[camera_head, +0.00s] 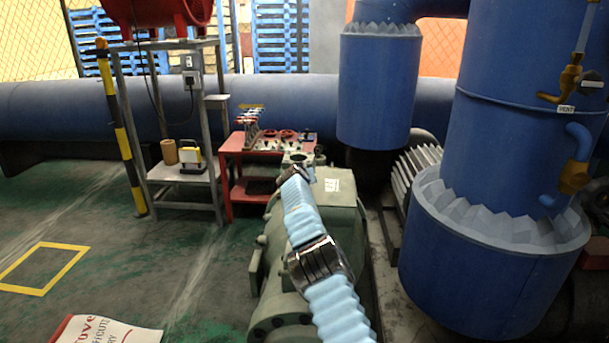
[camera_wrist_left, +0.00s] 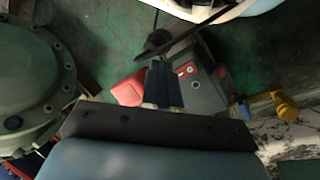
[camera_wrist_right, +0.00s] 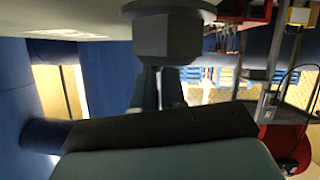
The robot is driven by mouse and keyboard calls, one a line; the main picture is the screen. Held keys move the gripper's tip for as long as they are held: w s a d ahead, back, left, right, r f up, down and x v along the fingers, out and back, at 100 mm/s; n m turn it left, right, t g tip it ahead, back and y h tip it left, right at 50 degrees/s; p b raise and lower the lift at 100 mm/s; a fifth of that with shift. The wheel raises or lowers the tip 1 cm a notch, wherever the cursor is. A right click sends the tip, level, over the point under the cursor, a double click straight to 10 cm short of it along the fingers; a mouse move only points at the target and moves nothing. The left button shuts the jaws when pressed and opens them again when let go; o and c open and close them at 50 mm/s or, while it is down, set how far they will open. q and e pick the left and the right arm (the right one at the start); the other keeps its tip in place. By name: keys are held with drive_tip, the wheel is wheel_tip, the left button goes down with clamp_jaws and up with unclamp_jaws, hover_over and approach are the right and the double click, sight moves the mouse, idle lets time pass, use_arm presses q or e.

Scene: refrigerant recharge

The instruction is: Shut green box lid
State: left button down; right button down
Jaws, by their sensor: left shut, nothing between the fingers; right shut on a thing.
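A green machine with a flat-topped, box-like green housing (camera_head: 337,190) stands at the centre of the head view, a white label on top. I cannot make out which part is its lid, or whether it is open. Neither gripper can be made out in the head view. My left gripper (camera_wrist_left: 163,66) is shut and empty in the left wrist view. It points toward a grey box (camera_wrist_left: 208,82) with a red mark, beside a red piece (camera_wrist_left: 130,88). My right gripper (camera_wrist_right: 160,70) is shut on a dark grey hexagonal piece (camera_wrist_right: 167,37) in the right wrist view.
Large blue tanks (camera_head: 535,130) stand close on the right. A red cart (camera_head: 233,150) with tools and a grey shelf (camera_head: 175,172) stand behind. Open floor lies left.

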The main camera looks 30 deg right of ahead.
use_arm(q)
drive_tip(key=shift+f, duration=0.1)
use_arm(e)
drive_tip(key=shift+w+a+f, duration=0.15)
drive_tip(key=shift+a+f, duration=0.45)
drive_tip(key=shift+f, duration=0.2)
drive_tip(key=c, duration=1.2)
unclamp_jaws()
drive_tip(key=shift+f, duration=0.2)
use_arm(q)
drive_tip(key=shift+a, duration=0.1)
use_arm(e)
drive_tip(key=shift+d, duration=0.15)
drive_tip(key=shift+d+r, duration=0.15)
drive_tip(key=shift+r, duration=0.15)
